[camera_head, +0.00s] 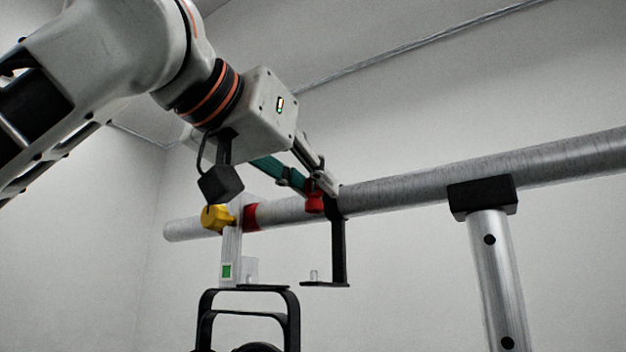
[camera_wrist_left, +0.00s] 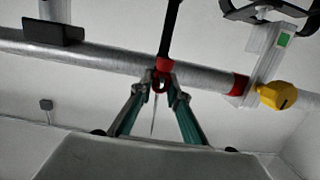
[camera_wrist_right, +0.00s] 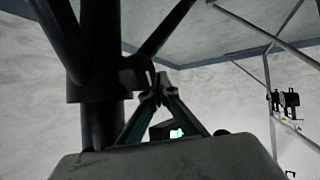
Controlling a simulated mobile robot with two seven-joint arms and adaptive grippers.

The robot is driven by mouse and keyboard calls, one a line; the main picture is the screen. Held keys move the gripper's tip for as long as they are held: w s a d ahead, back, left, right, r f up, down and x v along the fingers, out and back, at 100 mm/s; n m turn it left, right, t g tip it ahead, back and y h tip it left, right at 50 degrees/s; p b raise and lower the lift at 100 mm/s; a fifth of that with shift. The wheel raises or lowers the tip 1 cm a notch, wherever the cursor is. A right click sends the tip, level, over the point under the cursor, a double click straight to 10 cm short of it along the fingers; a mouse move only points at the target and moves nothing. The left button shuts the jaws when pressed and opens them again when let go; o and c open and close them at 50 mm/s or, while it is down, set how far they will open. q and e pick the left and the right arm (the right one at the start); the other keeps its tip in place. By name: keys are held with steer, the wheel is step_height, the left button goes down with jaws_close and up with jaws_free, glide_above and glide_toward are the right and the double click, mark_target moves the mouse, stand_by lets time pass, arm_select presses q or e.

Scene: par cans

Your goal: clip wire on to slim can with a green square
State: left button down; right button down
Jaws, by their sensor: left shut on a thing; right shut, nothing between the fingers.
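The green square (camera_head: 227,271) is on a pale clamp that hangs from the pipe, with a yellow knob (camera_head: 217,217) at its top. A black yoke (camera_head: 293,318) hangs below it; the can body is mostly cut off. My left gripper (camera_head: 322,193) is shut on a small red piece (camera_head: 314,203) at the pipe, right of that clamp. The red piece also shows in the left wrist view (camera_wrist_left: 162,66). I cannot clearly make out a wire. My right gripper (camera_wrist_right: 159,92) is shut and empty, close to a black post; it is outside the head view.
The grey pipe (camera_head: 400,192) runs across the view. A red band (camera_head: 251,217) is around it beside the clamp. A black bracket (camera_head: 339,250) hangs just right of the red piece. A metal post (camera_head: 491,275) with a black cap supports the pipe at right.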

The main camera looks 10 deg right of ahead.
arm_select(q)
steer(key=shift+f+b, duration=1.25)
steer(key=shift+f, duration=1.55)
arm_select(e)
steer(key=shift+w+a+f, duration=0.1)
steer(key=shift+w+f, duration=0.15)
steer(key=shift+f, duration=0.3)
arm_select(q)
steer(key=shift+a, duration=0.1)
